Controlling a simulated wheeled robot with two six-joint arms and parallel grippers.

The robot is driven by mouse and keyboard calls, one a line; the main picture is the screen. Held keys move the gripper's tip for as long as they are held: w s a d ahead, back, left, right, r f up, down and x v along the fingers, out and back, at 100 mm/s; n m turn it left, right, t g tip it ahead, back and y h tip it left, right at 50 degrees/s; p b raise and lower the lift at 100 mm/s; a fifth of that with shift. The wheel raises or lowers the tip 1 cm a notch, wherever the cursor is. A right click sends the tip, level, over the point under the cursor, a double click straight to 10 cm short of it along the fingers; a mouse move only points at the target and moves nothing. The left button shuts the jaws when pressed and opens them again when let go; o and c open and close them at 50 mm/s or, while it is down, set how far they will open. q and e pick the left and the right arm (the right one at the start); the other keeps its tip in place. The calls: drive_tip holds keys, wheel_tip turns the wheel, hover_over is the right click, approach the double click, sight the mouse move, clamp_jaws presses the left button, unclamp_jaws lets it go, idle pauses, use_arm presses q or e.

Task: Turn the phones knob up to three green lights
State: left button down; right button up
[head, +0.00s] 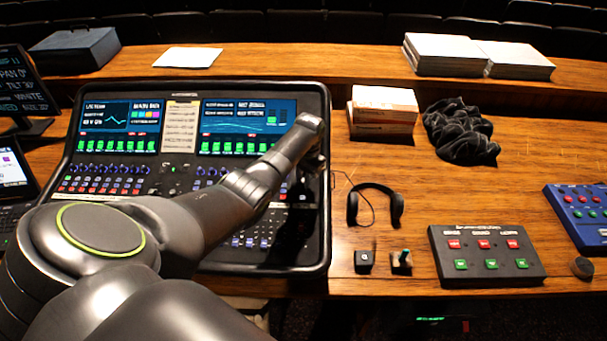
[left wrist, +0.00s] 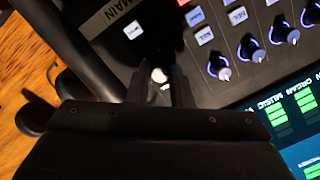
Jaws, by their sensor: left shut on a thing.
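The mixing desk (head: 325,225) stands on the wooden desk at the left, its two screens lit. My left arm reaches across it, with the left gripper (head: 312,165) over its right edge. In the left wrist view my left gripper (left wrist: 158,92) is shut on a small knob with a pale top (left wrist: 159,75), taken to be the phones knob. The fingers hide most of the knob, and its label does not show. The MAIN label is beside it. I see no row of three green lights by the knob. My right gripper is not in view.
Blue-ringed knobs (left wrist: 251,49) sit close beside the fingers. Right of the mixing desk lie headphones (head: 394,208), a black button box (head: 487,258) and a dark cloth (head: 461,132). Bare wood lies between the cloth and the button box.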

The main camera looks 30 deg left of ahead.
use_arm(q)
drive_tip(key=shift+w+r+m+p, duration=0.15)
drive_tip(key=shift+m+p, duration=0.25)
drive_tip(key=shift+m, duration=0.8)
drive_tip(key=c, duration=1.3)
unclamp_jaws()
wheel_tip(320, 180, up, 17)
drive_tip(key=d, duration=0.1)
drive_tip(key=shift+d, duration=0.4)
